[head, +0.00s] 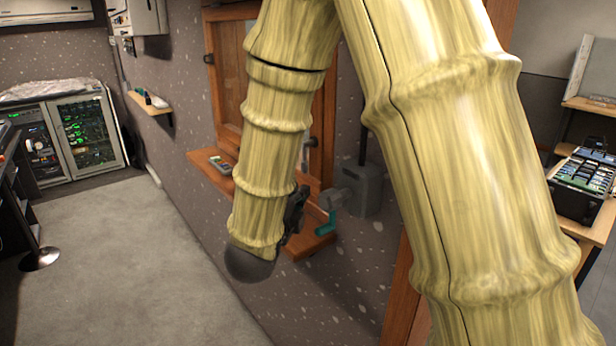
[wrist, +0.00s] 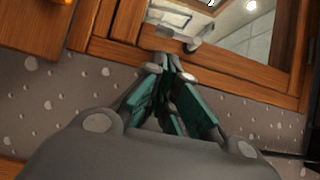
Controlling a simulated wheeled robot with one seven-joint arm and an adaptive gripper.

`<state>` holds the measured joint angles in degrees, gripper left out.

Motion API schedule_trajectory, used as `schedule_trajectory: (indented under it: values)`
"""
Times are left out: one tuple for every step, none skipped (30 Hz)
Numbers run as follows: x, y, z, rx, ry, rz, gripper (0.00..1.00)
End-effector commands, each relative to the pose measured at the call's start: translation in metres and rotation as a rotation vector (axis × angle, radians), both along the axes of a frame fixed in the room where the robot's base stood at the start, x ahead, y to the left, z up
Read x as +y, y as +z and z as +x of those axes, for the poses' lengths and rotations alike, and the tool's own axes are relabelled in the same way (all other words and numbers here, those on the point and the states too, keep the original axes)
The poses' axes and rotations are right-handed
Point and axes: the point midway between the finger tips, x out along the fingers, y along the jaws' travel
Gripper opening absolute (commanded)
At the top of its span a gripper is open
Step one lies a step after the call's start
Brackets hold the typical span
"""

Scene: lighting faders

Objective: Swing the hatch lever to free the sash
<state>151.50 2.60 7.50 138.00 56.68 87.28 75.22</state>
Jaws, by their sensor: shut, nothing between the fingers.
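The wooden hatch (head: 323,120) is set in the speckled wall, partly hidden behind my arm in the head view. In the wrist view its frame (wrist: 110,48) surrounds a pane. A pale metal hatch lever (wrist: 182,38) sits at the frame's lower bar, just beyond my fingertips. My gripper (wrist: 170,70) is shut and empty, its teal fingers together in front of the wall and frame edge. I cannot tell whether the tips touch the lever. In the head view, my arm hides much of the gripper; a teal finger (head: 327,223) shows low beside the shelf.
A wooden shelf (head: 205,160) under the hatch carries a small handheld device (head: 220,164). A smaller wall shelf (head: 150,103) and a lit equipment rack (head: 88,130) stand farther left. A bench with a fader console (head: 583,185) is at right. The carpet (head: 130,250) at left is clear.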

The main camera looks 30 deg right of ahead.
Motion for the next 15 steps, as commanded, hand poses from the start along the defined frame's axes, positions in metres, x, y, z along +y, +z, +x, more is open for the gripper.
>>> schedule_trajectory:
  values:
    - [-0.002, 0.001, 0.001, 0.000, -0.001, 0.000, 0.00]
    - [-0.003, 0.001, 0.002, 0.001, -0.001, 0.001, 0.00]
    - [-0.005, 0.001, 0.003, 0.001, -0.001, 0.001, 0.00]
    - [-0.007, 0.002, 0.005, 0.001, -0.001, 0.001, 0.00]
    - [-0.010, 0.002, 0.007, 0.001, -0.002, 0.001, 0.00]
    - [-0.014, 0.002, 0.010, 0.001, -0.003, 0.001, 0.00]
    - [-0.018, 0.002, 0.012, 0.001, -0.004, 0.002, 0.00]
    - [-0.021, 0.003, 0.015, 0.001, -0.003, 0.002, 0.00]
    - [-0.026, 0.003, 0.019, 0.001, -0.003, 0.002, 0.00]
    - [-0.030, 0.003, 0.022, 0.002, -0.004, 0.001, 0.00]
    - [-0.034, 0.003, 0.025, 0.002, -0.004, 0.001, 0.00]
    - [-0.039, 0.003, 0.029, 0.001, -0.003, 0.000, 0.00]
    - [-0.044, 0.003, 0.032, 0.002, -0.004, 0.000, 0.00]
    - [-0.047, 0.003, 0.035, 0.002, -0.004, 0.000, 0.00]
    - [-0.052, 0.003, 0.039, 0.002, -0.003, 0.000, 0.00]
